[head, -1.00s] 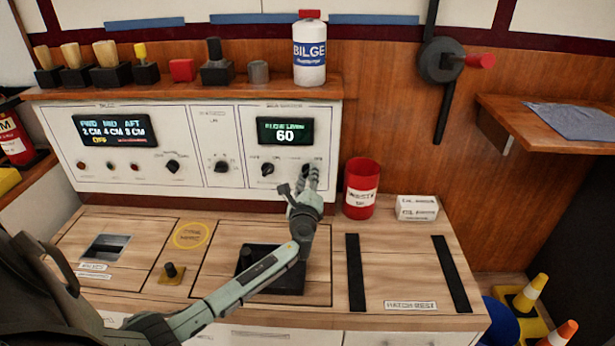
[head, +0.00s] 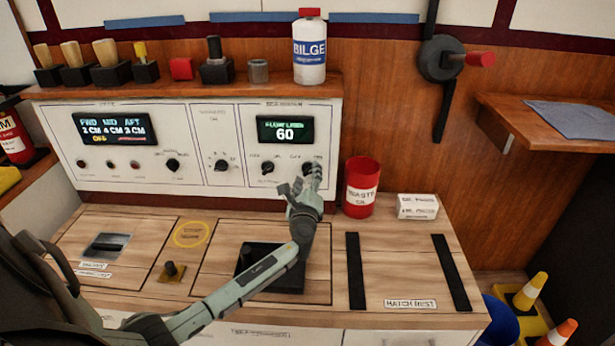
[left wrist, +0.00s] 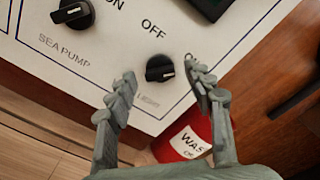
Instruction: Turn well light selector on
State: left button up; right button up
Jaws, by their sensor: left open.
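The well light selector is a black knob (left wrist: 160,68) on the white panel (left wrist: 120,45) in the left wrist view. "OFF" is printed above it, and the label below it is partly hidden. A pale mark shows on the knob's lower right, but I cannot tell its exact setting. My left gripper (left wrist: 162,79) is open, with one finger to each side of the knob and nothing held. In the head view, my left gripper (head: 308,178) is at the panel's lower right and partly covers the knob. My right gripper is not in view.
The sea pump knob (left wrist: 72,12) is left of the selector. A green-lit display (head: 285,130) reading 60 is above. A red waste cup (head: 361,188) stands close to the right of my gripper. A bilge bottle (head: 309,50) stands on the shelf above.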

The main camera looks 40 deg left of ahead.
pick_arm(q)
jog(key=v, duration=1.1)
jog(key=shift+s, duration=0.25)
jog(key=shift+d, duration=0.1)
